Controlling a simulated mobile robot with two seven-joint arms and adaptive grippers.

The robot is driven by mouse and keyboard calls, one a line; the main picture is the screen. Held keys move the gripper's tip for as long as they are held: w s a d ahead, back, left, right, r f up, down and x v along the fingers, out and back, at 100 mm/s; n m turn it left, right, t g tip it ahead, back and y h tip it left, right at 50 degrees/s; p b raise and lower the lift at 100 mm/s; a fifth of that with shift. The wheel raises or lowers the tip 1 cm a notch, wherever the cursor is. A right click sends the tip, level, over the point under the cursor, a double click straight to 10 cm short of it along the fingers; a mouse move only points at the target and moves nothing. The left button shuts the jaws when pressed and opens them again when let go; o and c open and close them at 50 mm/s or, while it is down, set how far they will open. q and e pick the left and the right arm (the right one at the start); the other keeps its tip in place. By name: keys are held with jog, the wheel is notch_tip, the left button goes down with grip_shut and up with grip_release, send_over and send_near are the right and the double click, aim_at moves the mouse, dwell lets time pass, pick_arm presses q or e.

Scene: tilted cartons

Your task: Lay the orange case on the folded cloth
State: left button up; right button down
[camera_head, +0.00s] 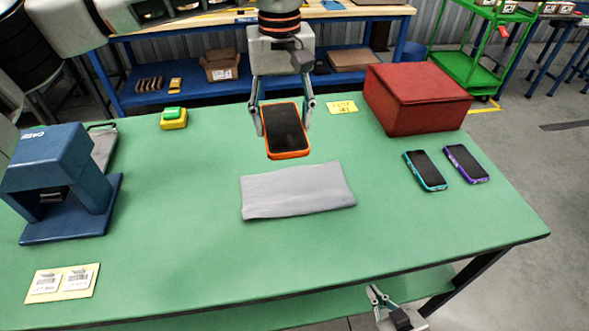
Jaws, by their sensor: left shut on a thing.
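The orange case (286,154), around a dark-screened phone, is between the fingers of my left gripper (284,112), which is shut on its sides. The case is beyond the folded cloth (297,190) and apart from it in the picture; its exact height over the table is hard to tell. The cloth is light grey, lies flat on the green table, and nothing is on it. My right gripper (376,294) is low in the view, beyond the table's near edge and away from the cloth; its finger opening is unclear.
A red box (416,98) stands at the back right. A teal-cased phone (425,171) and a purple-cased phone (466,164) lie right of the cloth. A blue stand (62,180) is at left, a yellow-green block (173,118) at back left. The green table (200,250) is clear around the cloth.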

pick_arm(q)
notch_tip(320, 180, down, 16)
jog(key=shift+s+f+p, duration=0.1)
jog(key=shift+f+p, duration=0.05)
jog(key=shift+p, duration=0.25)
notch_tip(320, 180, down, 3)
jog(key=shift+f, duration=0.3)
jog(key=shift+f, duration=0.6)
jog(key=o, duration=1.3)
